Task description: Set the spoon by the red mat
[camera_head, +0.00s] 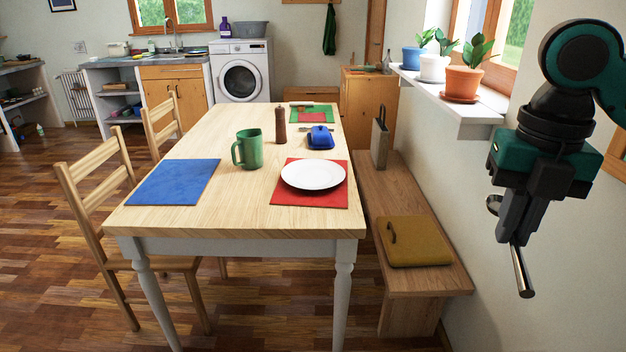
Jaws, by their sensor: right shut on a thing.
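My right gripper (511,232) hangs at the right of the view, in front of the white wall and to the right of the bench. It is shut on the metal spoon (522,272), whose handle points down; the round end shows on the left side of the fingers. The middle of the spoon is hidden by the fingers. The red mat (297,196) lies at the near right corner of the wooden table (220,216), with a white plate (313,175) on it. The spoon is well apart from the mat and table. My left gripper is not in view.
Bare wood lies between the two mats.

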